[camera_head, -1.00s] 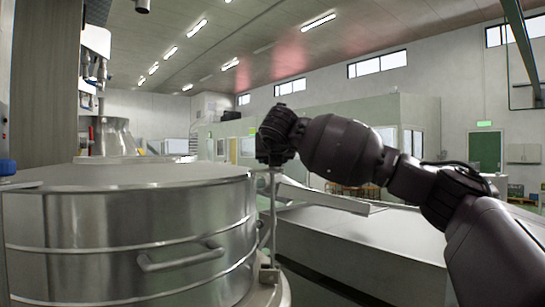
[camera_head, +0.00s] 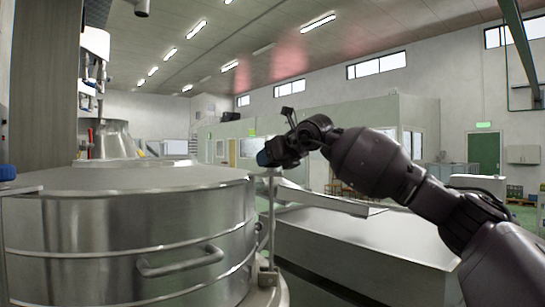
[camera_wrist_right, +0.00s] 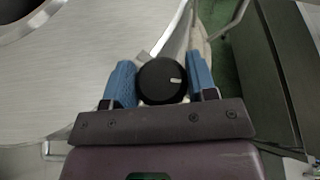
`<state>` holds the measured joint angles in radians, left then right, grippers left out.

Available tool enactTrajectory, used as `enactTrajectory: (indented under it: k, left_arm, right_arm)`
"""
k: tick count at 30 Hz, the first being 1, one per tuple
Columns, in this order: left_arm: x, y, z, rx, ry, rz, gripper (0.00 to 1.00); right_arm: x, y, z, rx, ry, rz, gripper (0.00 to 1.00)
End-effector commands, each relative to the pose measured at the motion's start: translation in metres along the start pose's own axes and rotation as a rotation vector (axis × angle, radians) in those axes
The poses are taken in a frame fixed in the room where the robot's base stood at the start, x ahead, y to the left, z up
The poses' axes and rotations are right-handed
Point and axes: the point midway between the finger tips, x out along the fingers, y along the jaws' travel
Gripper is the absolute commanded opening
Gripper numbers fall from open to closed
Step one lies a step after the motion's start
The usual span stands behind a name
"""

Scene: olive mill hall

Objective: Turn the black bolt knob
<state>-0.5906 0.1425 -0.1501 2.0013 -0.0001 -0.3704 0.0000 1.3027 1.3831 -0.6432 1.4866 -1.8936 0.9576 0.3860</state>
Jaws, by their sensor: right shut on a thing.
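The black bolt knob (camera_wrist_right: 162,81) is round, with a small white mark right of its middle. In the right wrist view it sits between the two blue fingers of my right gripper (camera_wrist_right: 160,72), which is shut on it. The knob itself is hidden there by the gripper. My left gripper is in neither view.
The large steel vat (camera_head: 110,232) with a curved handle (camera_head: 180,262) fills the left. A long, low grey metal unit (camera_head: 370,240) stands to the right, under my right arm. Open hall floor and a green door (camera_head: 484,153) lie farther back.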

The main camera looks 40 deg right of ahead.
Motion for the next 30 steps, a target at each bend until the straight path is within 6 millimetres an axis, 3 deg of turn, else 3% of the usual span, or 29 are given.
enactTrajectory:
  k: [8, 27, 30]
  left_arm:
    - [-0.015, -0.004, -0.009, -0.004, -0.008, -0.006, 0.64]
    - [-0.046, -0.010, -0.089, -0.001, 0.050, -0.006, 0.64]
    - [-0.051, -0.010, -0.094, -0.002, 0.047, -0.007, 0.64]
  right_arm:
    - [0.000, 0.000, 0.001, -0.081, 0.006, 0.211, 0.28]
    - [0.003, 0.002, -0.002, -0.286, 0.015, 0.721, 0.28]
    - [0.004, 0.002, -0.002, -0.319, 0.015, 0.802, 0.29]
